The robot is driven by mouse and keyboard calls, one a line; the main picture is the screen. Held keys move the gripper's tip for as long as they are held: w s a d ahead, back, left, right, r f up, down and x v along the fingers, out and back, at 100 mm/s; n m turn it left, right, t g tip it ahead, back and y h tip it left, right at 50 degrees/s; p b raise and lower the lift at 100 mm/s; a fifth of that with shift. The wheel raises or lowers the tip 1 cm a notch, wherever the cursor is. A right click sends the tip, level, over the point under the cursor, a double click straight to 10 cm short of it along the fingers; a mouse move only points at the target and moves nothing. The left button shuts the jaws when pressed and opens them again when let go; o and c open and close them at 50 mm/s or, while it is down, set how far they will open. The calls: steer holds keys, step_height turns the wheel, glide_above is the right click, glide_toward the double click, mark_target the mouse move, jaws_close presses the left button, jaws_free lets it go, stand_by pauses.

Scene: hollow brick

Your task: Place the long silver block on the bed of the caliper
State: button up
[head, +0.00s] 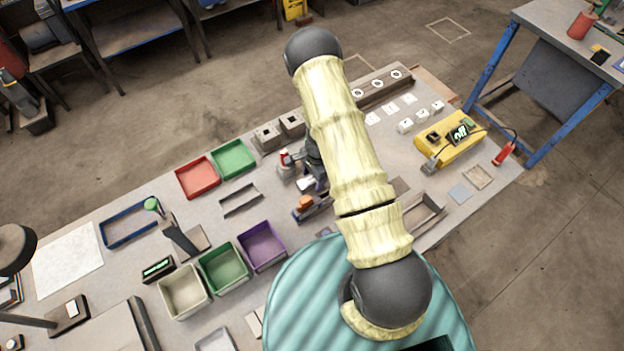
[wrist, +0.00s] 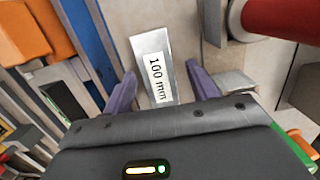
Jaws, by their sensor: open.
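The long silver block (wrist: 150,50), with a white "100 mm" label, lies on the grey table in the wrist view. My gripper (wrist: 163,86) is open, with one purple finger on each side of the block's near end; gaps show and it is not gripped. A device with a blue rail, orange part and dark display (wrist: 66,98), which looks like the caliper, is left of the block in the wrist view. In the head view this device (head: 312,210) is just below my gripper (head: 312,182), partly hidden by my arm. A pale block shows there (head: 305,184).
A red cylinder (wrist: 290,17) on a grey fixture is close on the right in the wrist view. In the head view, red (head: 198,178) and green (head: 233,160) trays lie to the left, with a purple bin (head: 262,246) below. A yellow case (head: 452,140) stands right.

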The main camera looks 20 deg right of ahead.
mark_target(312, 178)
stand_by(0.4)
jaws_close()
steer(key=shift+r, duration=0.1)
step_height(312, 178, up, 10)
steer(key=b, duration=0.2)
stand_by(0.6)
stand_by(0.4)
